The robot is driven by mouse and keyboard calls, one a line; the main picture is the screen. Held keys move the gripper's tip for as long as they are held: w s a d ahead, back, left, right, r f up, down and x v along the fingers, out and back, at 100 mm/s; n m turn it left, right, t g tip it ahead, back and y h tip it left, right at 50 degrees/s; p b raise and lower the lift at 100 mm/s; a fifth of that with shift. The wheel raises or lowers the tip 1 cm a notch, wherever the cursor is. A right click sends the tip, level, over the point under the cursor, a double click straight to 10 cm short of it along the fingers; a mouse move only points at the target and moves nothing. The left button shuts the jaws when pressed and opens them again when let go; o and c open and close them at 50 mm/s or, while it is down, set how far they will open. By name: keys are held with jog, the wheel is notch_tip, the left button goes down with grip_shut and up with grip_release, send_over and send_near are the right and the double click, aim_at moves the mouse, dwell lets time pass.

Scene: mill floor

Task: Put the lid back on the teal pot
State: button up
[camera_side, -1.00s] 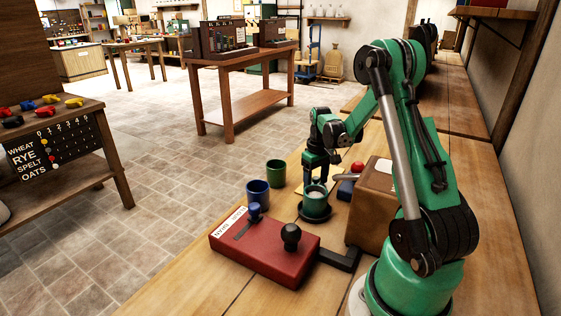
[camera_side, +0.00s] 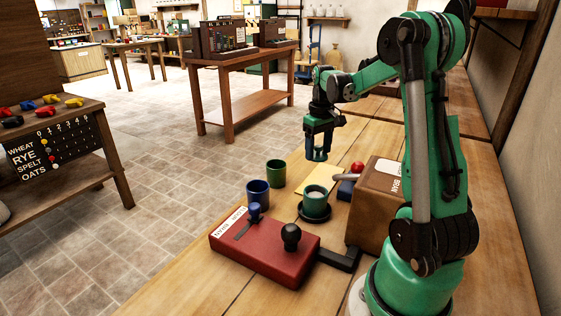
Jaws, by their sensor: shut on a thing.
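A dark teal pot (camera_side: 315,201) stands upright on a dark round saucer (camera_side: 316,218) on the wooden bench. My gripper (camera_side: 317,157) is above and behind the pot, clear of it, pointing down. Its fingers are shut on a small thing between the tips. The fingers mostly hide that thing, so I cannot make out whether it is the lid. I see no separate lid lying on the bench.
A blue cup (camera_side: 258,193) and a green cup (camera_side: 276,173) stand left of the pot. A red box with a black knob (camera_side: 262,249) is in front. A brown box (camera_side: 376,203) and a red ball (camera_side: 357,168) are to the right. A yellow sheet (camera_side: 320,176) lies behind.

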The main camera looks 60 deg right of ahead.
aim_at(318, 147)
notch_tip(318, 147, up, 10)
jog(key=shift+r, duration=0.1)
jog(key=shift+s+a+f, duration=0.6)
jog(key=shift+a+f, duration=0.85)
jog(key=shift+f, duration=0.7)
jog(key=shift+s+a+f, duration=0.55)
jog(key=shift+a+f, duration=0.9)
jog(key=shift+f, duration=0.65)
jog(key=shift+s+a+f, duration=0.6)
jog(key=shift+a+f, duration=0.85)
jog(key=shift+f, duration=0.7)
jog(key=shift+f, duration=0.15)
jog(key=o, duration=1.3)
jog(key=shift+o, duration=0.3)
